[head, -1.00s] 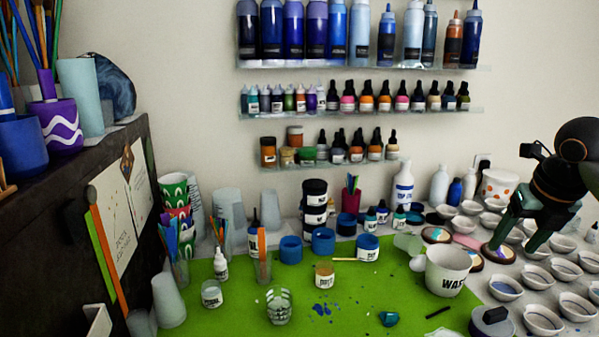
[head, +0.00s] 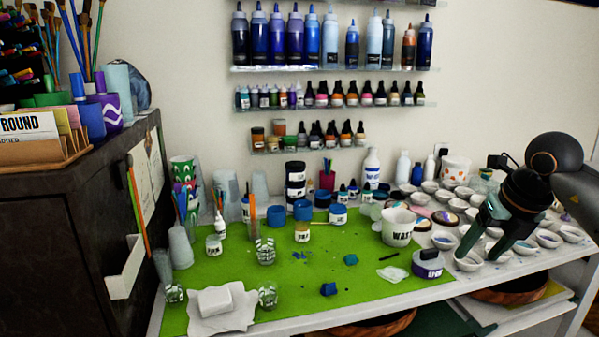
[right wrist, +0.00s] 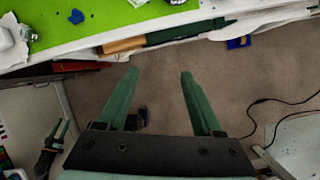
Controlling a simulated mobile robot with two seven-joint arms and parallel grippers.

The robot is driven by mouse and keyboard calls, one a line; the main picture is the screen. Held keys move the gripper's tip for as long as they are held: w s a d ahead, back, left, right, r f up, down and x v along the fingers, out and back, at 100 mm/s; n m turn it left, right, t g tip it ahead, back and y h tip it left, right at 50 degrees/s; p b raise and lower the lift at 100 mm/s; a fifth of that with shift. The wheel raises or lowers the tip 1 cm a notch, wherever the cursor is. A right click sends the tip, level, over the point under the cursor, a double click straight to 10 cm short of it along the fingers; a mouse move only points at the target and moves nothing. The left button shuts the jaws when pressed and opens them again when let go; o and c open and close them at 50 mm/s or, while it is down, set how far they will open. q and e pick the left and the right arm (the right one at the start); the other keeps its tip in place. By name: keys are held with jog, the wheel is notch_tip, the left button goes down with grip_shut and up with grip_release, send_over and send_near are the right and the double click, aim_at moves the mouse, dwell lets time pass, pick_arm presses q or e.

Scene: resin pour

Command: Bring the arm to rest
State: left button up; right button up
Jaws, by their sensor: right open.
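My right gripper (head: 480,254) is at the right in the head view, with its two dark green fingers apart, pointing down and left in front of the white cups. In the right wrist view the same gripper (right wrist: 159,74) is open with only floor between its fingers; it holds nothing. The table edge lies beyond the fingertips there. A small gripper with green fingers, my left one (right wrist: 60,129), shows at the lower left of the right wrist view; its jaw gap is too small to judge. My left arm is not seen in the head view.
Several small white cups (head: 467,262) crowd the right side. A dark cabinet (head: 60,225) stands left. Carpet floor (right wrist: 160,100) is open below the right gripper.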

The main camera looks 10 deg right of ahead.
jog(key=w+a+f+n+y, duration=0.2)
jog(key=w+a+f+y, duration=0.15)
jog(key=a+f, duration=0.45)
jog(key=s+a+m+t+y+p, duration=0.1)
jog(key=s+a+m+y, duration=0.15)
jog(key=a+y, duration=0.7)
jog(key=s+a+m+y+p, duration=0.1)
jog(key=s+a+m+y, duration=0.3)
jog(key=a, duration=1)
jog(key=s+d+f+m+t+h+p, duration=0.1)
jog(key=d+f+m+t+h, duration=0.2)
jog(key=f+m+t+h, duration=0.45)
jog(key=d+f+m+t+h+p, duration=0.1)
jog(key=d+f+m+t+h, duration=0.25)
jog(key=f+m, duration=0.7)
pick_arm(q)
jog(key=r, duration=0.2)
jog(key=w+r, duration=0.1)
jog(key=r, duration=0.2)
jog(key=shift+p, duration=0.35)
pick_arm(e)
jog(key=s+d+f+m+g+h, duration=0.1)
jog(key=s+f+m+g+h, duration=0.2)
jog(key=s+f+m+g, duration=0.4)
jog(key=s+f+m, duration=0.2)
jog(key=s+f, duration=0.3)
jog(key=s, duration=0.3)
jog(key=shift+s+d+f+h, duration=0.2)
jog(key=shift+s+d+h, duration=0.05)
jog(key=shift+d+h, duration=0.15)
